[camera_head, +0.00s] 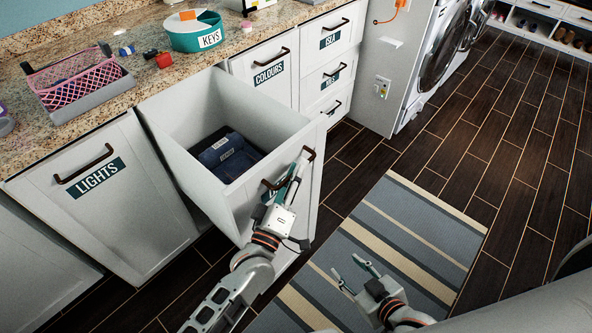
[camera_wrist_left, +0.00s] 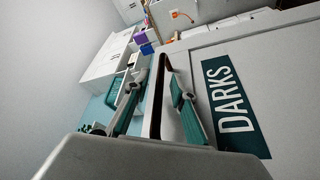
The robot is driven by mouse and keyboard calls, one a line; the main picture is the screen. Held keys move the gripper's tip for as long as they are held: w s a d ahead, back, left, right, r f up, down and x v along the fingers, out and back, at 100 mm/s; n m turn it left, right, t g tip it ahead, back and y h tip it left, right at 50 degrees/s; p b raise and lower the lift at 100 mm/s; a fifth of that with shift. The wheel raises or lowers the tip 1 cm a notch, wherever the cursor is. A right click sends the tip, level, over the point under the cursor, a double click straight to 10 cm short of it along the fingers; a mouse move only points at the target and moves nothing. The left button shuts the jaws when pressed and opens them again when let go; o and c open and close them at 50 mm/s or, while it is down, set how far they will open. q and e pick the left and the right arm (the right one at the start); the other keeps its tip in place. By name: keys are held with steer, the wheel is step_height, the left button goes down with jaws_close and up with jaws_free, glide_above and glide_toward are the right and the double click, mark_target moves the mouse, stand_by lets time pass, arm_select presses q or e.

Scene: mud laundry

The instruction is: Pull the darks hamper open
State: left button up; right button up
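The darks hamper (camera_head: 236,100) stands pulled out from the cabinet row, its open top showing folded dark clothes (camera_head: 226,152) inside. Its label is mostly hidden behind my left gripper in the head view; the wrist view shows the DARKS label (camera_wrist_left: 234,105) clearly. My left gripper (camera_head: 287,182) is at the hamper's dark bar handle (camera_head: 308,153). In the left wrist view, the handle (camera_wrist_left: 156,95) runs between the two fingers (camera_wrist_left: 158,88), which stand apart with gaps beside the bar. My right gripper (camera_head: 352,277) is open and empty, low above the striped rug.
The LIGHTS hamper (camera_head: 120,215) is closed at left; the COLOURS front (camera_head: 270,58) and small drawers (camera_head: 333,72) are closed behind. A pink basket (camera_head: 78,82) and a teal KEYS tub (camera_head: 190,38) sit on the counter. The striped rug (camera_head: 405,235) lies on open floor.

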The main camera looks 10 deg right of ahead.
arm_select(q)
steer(key=v, duration=1.2)
arm_select(e)
steer(key=shift+s, duration=0.1)
steer(key=shift+a, duration=0.1)
arm_select(q)
steer(key=s+a+f+m+g+y, duration=0.2)
steer(key=a+f, duration=0.3)
steer(key=a, duration=0.3)
steer(key=s+a+f+m+g+y+p, duration=0.1)
steer(key=s+a+f+m+y, duration=0.3)
steer(key=a, duration=0.4)
steer(key=s+a+f+m+g+y+p, duration=0.1)
steer(key=s+a+f+m+g+y, duration=0.1)
steer(key=s+a+f, duration=0.3)
steer(key=a+f+m+g, duration=0.1)
steer(key=a, duration=0.2)
steer(key=shift+a+f+y, duration=0.15)
steer(key=shift+a+y, duration=0.15)
steer(key=shift+y, duration=0.1)
arm_select(e)
steer(key=shift+s+a+r, duration=0.25)
steer(key=shift+s+r, duration=0.05)
steer(key=shift+r, duration=0.3)
steer(key=shift+w+r, duration=0.15)
steer(key=shift+r, duration=0.1)
steer(key=shift+f, duration=0.2)
steer(key=shift+r, duration=0.15)
